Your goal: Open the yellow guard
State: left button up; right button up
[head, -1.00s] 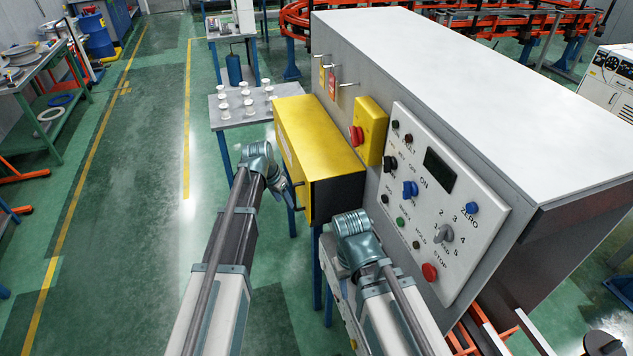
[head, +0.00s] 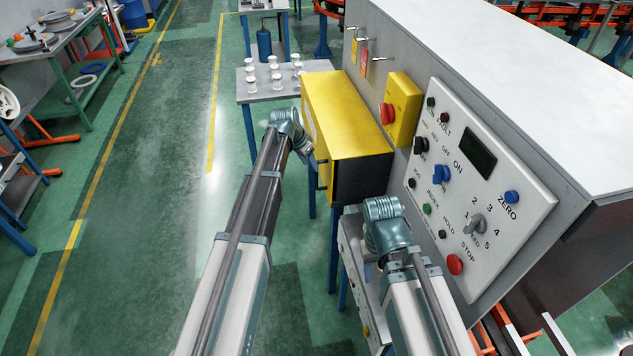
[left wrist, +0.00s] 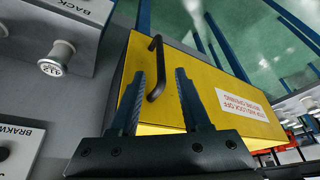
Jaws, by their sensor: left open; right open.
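The yellow guard (head: 345,112) is a box-shaped cover on the side of the grey machine, with a dark end face towards me. It looks closed. In the left wrist view the guard's yellow face (left wrist: 205,92) carries a black bar handle (left wrist: 156,72) and a white warning label (left wrist: 252,105). My left gripper (left wrist: 160,76) is open, with the handle showing between its two fingers; I cannot tell whether they touch it. In the head view my left wrist is beside the guard's left face and hides the fingers.
A yellow box with a red button (head: 402,110) sits beside the guard. A small table (head: 262,97) with several white spindles stands behind it.

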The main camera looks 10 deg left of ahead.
pick_arm(q)
jog(key=b, duration=0.7)
send_near(316, 186)
jog(key=w+f, duration=0.1)
jog(key=w+d+f, duration=0.1)
jog(key=f, duration=0.1)
jog(key=w+d+f, duration=0.1)
jog(key=w, duration=0.1)
jog(key=shift+d+f, duration=0.15)
jog(key=shift+f, duration=0.2)
pick_arm(e)
notch_tip(316, 186, down, 8)
jog(key=shift+f, duration=0.25)
pick_arm(q)
jog(key=shift+s, duration=0.1)
grip_shut()
